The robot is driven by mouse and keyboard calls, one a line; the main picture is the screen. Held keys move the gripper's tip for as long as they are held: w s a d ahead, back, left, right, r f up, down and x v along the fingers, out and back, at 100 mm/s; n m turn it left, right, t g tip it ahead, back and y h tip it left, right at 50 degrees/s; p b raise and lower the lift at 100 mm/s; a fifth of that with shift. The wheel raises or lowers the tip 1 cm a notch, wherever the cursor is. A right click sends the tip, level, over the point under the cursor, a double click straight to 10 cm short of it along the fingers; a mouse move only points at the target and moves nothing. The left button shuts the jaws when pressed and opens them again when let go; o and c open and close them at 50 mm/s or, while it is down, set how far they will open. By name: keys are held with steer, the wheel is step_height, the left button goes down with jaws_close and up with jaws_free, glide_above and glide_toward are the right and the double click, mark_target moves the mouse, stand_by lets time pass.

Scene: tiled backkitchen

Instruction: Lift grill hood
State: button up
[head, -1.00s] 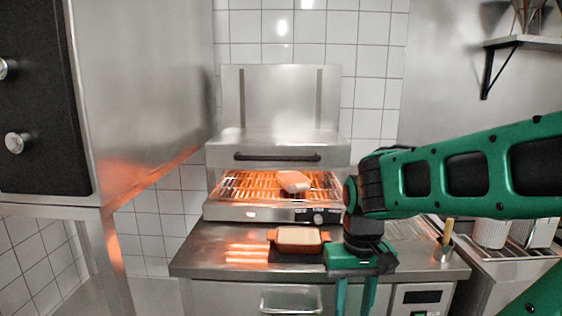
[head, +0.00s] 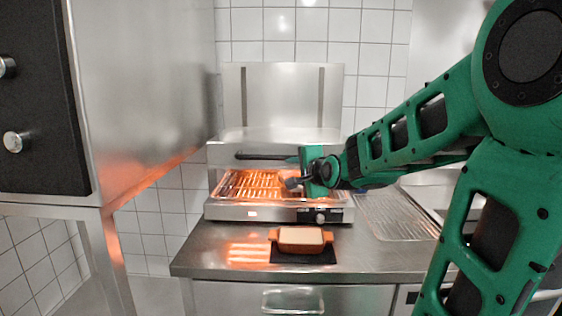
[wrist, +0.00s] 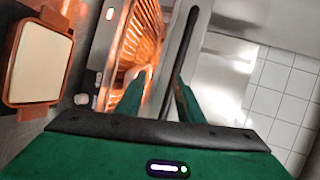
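The grill hood (head: 225,150) is the steel upper part of the glowing grill, with a long dark handle (head: 262,156) across its front. My gripper (head: 303,170) is at the handle's right end, in front of the grill. In the wrist view the green fingers (wrist: 158,97) are apart, and the dark handle (wrist: 187,50) runs down toward the gap between them. I cannot tell whether a finger touches it. The hood stands above the glowing grate (head: 250,185). My gripper and arm hide the hood's right side and part of the pinkish food on the grate.
An orange dish (head: 300,249) with pale contents stands on a dark mat in front of the grill; it also shows in the wrist view (wrist: 19,78). The steel counter (head: 215,240) is clear to its left. A wire rack (head: 395,215) lies right. A steel cabinet (head: 150,90) stands left.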

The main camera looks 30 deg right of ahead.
mark_target(280, 158)
steer(key=shift+m+t, duration=0.7)
steer(key=x, duration=0.4)
steer(key=r+x, duration=0.1)
steer(key=x, duration=0.2)
steer(key=r+x, duration=0.1)
steer(key=x, duration=0.3)
steer(key=shift+w+d+r, duration=0.1)
steer(key=shift+w+r, duration=0.05)
steer(key=shift+w, duration=0.3)
steer(key=shift+c, duration=0.3)
